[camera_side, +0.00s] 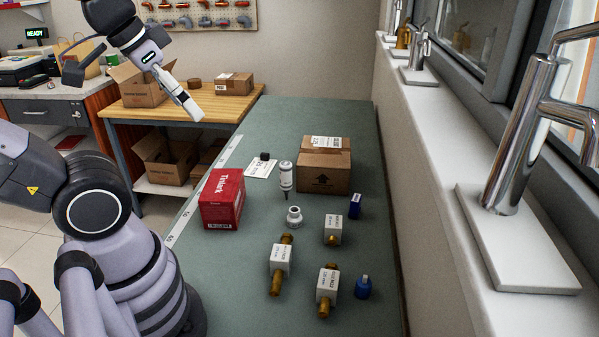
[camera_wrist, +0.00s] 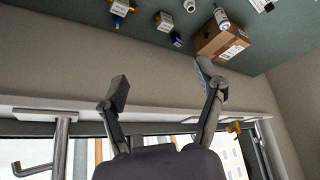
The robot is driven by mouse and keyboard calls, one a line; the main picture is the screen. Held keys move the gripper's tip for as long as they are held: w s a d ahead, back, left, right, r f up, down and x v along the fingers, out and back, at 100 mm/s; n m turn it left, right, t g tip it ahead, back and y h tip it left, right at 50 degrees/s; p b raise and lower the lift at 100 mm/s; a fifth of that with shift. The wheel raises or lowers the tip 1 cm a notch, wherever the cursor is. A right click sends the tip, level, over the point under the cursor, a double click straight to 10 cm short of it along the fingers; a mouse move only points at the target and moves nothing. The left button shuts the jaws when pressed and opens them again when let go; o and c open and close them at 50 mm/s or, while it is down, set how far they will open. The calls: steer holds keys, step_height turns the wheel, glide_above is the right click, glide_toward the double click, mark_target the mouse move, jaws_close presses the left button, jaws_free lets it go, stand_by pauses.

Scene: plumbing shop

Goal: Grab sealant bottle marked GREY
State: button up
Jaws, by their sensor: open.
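In the side view a white sealant bottle (camera_side: 286,177) with grey print and a dark nozzle pointing down is on the green bench, left of a cardboard box. Its print is too small to read. In the wrist view a white cylinder (camera_wrist: 222,18) beside the cardboard box seems to be this bottle; the white jar could be mistaken for it. My gripper (camera_side: 190,105) is high above the bench's far left side, well apart from the bottle. In the wrist view my gripper (camera_wrist: 165,83) is open, with nothing between its fingers.
A cardboard box (camera_side: 323,170) stands right of the bottle and a red box (camera_side: 222,198) left of it. A white jar (camera_side: 294,217) is just in front.

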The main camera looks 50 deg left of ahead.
steer(key=w+a+f+n+t, duration=0.1)
steer(key=w+f, duration=0.1)
steer(key=w, duration=0.5)
steer(key=w+a+f+t, duration=0.1)
steer(key=w+a+f, duration=0.1)
steer(key=w, duration=0.5)
steer(key=n+t+y, duration=0.3)
steer(key=t+y, duration=0.1)
glide_above(283, 179)
steer(key=s+d, duration=0.2)
steer(key=d, duration=0.2)
step_height(283, 179, down, 24)
steer(key=shift+n+t+y, duration=0.3)
steer(key=shift+n+y, duration=0.1)
steer(key=shift+y, duration=0.3)
steer(key=s+f, duration=0.1)
steer(key=a+f, duration=0.1)
steer(key=f, duration=0.1)
steer(key=s+a+f, duration=0.1)
steer(key=f, duration=0.1)
steer(key=shift+s, duration=0.3)
steer(key=x, duration=0.7)
steer(key=shift+w+a, duration=0.1)
steer(key=shift+r, duration=0.1)
jaws_close()
